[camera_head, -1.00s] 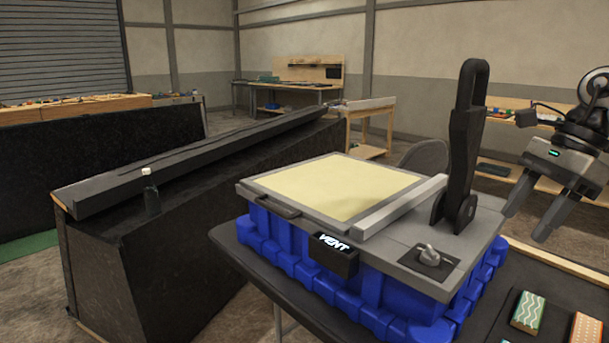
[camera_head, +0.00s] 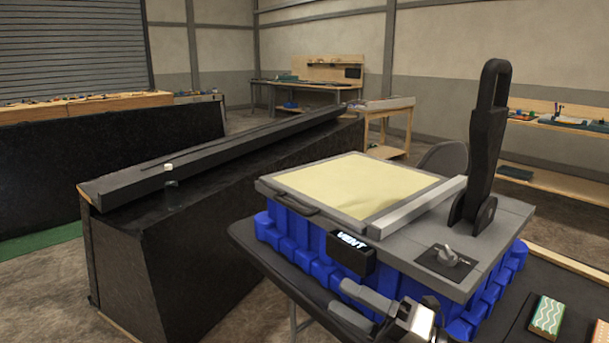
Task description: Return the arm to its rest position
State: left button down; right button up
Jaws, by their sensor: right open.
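My right gripper (camera_head: 338,296) is low in the head view, in front of the blue base (camera_head: 290,232) of the console. Its two fingers point left and stand apart, with nothing between them. The console has a grey top with a pale yellow panel (camera_head: 355,184), a black upright lever (camera_head: 487,140), a knob (camera_head: 446,256) and a lit display reading VENT (camera_head: 352,252). The gripper hides part of the base's lower front. My left gripper is out of view.
The console stands on a dark table (camera_head: 262,262). Two patterned blocks (camera_head: 546,315) lie at the lower right. A long black sloping bench (camera_head: 200,240) stands at left with a small white-capped bottle (camera_head: 172,190). Open floor lies between bench and table.

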jog(key=s+d+f+m+h, duration=0.2)
jog(key=s+f+m+h, duration=0.3)
jog(key=f+m, duration=0.3)
jog(key=s+d+f+m+h, duration=0.3)
jog(key=s+f+m+h, duration=0.3)
jog(key=f+m, duration=0.3)
jog(key=s+d+f+m+t+h, duration=0.1)
jog(key=s+f+m+h, duration=0.4)
jog(key=m, duration=0.9)
notch_tip(320, 180, down, 4)
jog(key=shift+s+d+r, duration=0.15)
jog(key=shift+s+d, duration=0.55)
